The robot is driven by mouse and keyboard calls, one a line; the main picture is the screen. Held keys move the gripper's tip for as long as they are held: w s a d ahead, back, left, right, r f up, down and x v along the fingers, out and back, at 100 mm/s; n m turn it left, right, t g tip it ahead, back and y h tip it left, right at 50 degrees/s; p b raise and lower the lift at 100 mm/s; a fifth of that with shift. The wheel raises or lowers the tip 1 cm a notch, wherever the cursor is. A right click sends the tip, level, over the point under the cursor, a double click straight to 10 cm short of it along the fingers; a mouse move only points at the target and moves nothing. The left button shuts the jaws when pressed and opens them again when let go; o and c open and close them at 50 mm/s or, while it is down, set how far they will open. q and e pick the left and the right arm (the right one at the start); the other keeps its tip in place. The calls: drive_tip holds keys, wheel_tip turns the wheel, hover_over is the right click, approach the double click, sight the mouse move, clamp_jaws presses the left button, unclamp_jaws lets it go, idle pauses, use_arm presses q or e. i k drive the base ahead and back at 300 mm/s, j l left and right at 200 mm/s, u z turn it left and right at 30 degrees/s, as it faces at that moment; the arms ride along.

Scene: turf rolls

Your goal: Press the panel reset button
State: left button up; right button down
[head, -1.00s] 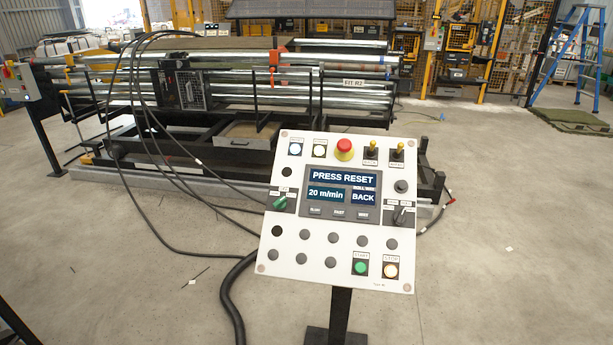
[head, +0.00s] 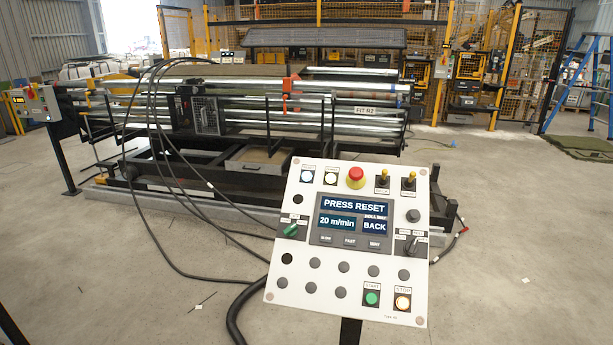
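The white control panel (head: 345,297) stands on a dark post, slightly tilted, at the lower middle of the head view. Its screen (head: 353,219) reads "PRESS RESET", "20 m/min" and "BACK". At the panel's top left are two pale round buttons, a bluish-white one (head: 307,177) and a cream one (head: 331,178); their small labels are too blurred to read surely. A red mushroom button (head: 355,177) is to their right. A green start button (head: 372,298) and a pale lit stop button (head: 402,302) are at the bottom right. Neither of my grippers is in view.
Behind the panel stands a roller machine (head: 250,130) with steel tubes. Black cables (head: 190,272) run from it down to the floor. A second control box (head: 36,104) on a post is at left. A blue ladder (head: 580,80) is at far right. Open concrete floor lies on both sides.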

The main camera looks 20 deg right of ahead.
sight(306, 175)
drive_tip(key=z, duration=1.15)
drive_tip(key=i+j, duration=0.25)
drive_tip(key=j, duration=0.15)
drive_tip(key=i+j, duration=0.45)
drive_tip(key=j, duration=0.3)
drive_tip(key=i+j, duration=0.25)
drive_tip(key=j, duration=0.15)
